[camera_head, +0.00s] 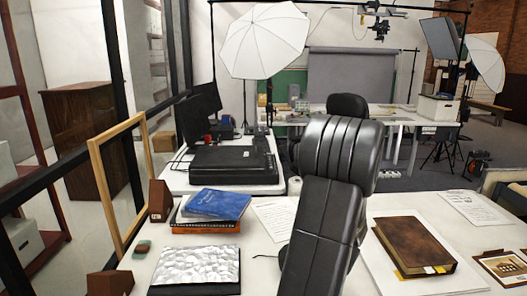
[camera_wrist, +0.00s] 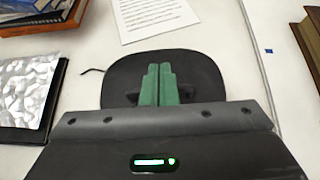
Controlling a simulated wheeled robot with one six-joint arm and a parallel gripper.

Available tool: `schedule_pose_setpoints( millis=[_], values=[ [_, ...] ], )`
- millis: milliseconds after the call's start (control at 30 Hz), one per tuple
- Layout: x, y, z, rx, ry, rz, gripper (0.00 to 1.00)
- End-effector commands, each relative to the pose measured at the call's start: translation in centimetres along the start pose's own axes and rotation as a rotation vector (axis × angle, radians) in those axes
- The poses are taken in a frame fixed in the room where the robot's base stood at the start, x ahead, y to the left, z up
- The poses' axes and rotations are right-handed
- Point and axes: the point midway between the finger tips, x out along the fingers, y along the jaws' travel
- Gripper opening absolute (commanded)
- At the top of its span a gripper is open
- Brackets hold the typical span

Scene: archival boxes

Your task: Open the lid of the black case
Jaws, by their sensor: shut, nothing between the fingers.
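A black rounded case (camera_wrist: 207,68) lies flat on the white table in the wrist view, and a thin dark cord sticks out at its left. Its top looks closed, though my gripper hides its middle and near part. My gripper (camera_wrist: 158,69) has two green fingers pressed together, with nothing between them. It is over the middle of the case; I cannot tell whether it touches. In the head view my arm hides the gripper and the case.
Left of the case lies a black-edged album with a crumpled silver cover (camera_head: 197,266). Behind it is a stack with a blue book (camera_head: 215,204). A printed sheet (camera_wrist: 150,15) lies beyond the case. A brown book (camera_head: 415,245) lies at right. Bare table surrounds the case.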

Motion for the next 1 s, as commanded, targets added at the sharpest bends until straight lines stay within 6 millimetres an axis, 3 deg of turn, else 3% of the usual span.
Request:
schedule_pose_setpoints(
  millis=[333, 1000],
  values=[
    [0.44, -0.06, -1.35, 0.0, -0.079, 0.0, 0.0],
    [0.28, -0.01, -1.39, 0.0, -0.108, 0.001, 0.0]
  ],
)
